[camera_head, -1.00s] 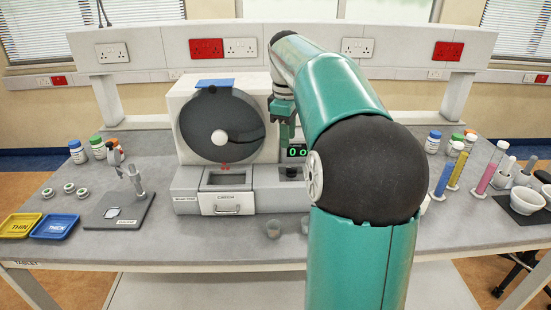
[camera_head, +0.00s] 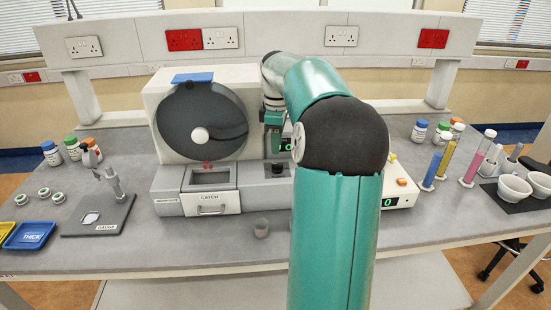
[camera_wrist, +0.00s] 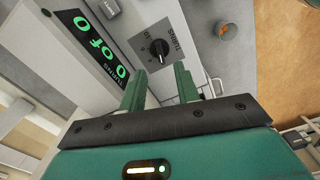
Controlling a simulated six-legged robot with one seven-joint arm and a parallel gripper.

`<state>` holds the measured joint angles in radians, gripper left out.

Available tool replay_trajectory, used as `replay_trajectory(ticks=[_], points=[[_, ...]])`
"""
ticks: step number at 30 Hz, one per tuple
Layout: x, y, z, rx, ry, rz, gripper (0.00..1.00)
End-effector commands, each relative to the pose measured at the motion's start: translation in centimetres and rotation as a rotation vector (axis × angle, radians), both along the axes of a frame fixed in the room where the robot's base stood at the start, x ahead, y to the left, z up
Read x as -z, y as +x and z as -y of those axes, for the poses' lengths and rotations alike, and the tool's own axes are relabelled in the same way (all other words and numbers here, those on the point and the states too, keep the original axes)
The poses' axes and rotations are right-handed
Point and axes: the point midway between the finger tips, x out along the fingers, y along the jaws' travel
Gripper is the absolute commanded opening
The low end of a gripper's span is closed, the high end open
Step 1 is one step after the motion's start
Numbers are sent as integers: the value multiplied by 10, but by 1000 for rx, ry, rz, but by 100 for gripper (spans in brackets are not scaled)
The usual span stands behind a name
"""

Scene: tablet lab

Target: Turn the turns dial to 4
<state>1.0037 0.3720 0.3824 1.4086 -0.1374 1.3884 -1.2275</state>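The turns dial (camera_wrist: 159,48) is a round black knob with a pale pointer mark, on a grey panel lettered TURNS in the wrist view. In the head view the dial (camera_head: 277,168) is a small dark knob on the machine's base, right of the catch drawer. My gripper (camera_wrist: 160,78) is open and empty, its two green fingers apart with the dial between and beyond their tips. In the head view my gripper (camera_head: 273,138) is above the dial, partly hidden by my arm.
The grey drum (camera_head: 200,125) stands left of my gripper, close by. The catch drawer (camera_head: 211,203) is below it. A small cup (camera_head: 261,229) stands on the bench in front. A balance (camera_head: 398,195), cylinders (camera_head: 446,158) and bowls (camera_head: 514,189) are at right.

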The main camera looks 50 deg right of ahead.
Motion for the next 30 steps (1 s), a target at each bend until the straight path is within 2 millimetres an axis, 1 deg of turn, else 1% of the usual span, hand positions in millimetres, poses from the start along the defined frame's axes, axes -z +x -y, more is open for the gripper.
replay_trajectory(ticks=[1, 3, 9, 13, 21, 22, 26, 27, 30], points=[[11, -1, 1, 2, 1, -2, 32], [24, 0, 1, 2, 1, -2, 32], [54, 2, 0, -1, 0, -1, 32], [62, 3, 1, -1, -1, 1, 32], [64, 4, 1, -1, -2, 1, 32], [64, 4, 1, -1, -2, 1, 28], [64, 4, 1, -1, -2, 1, 2], [64, 4, 1, -1, -2, 1, 0], [64, 4, 1, -1, -1, 0, 0]])
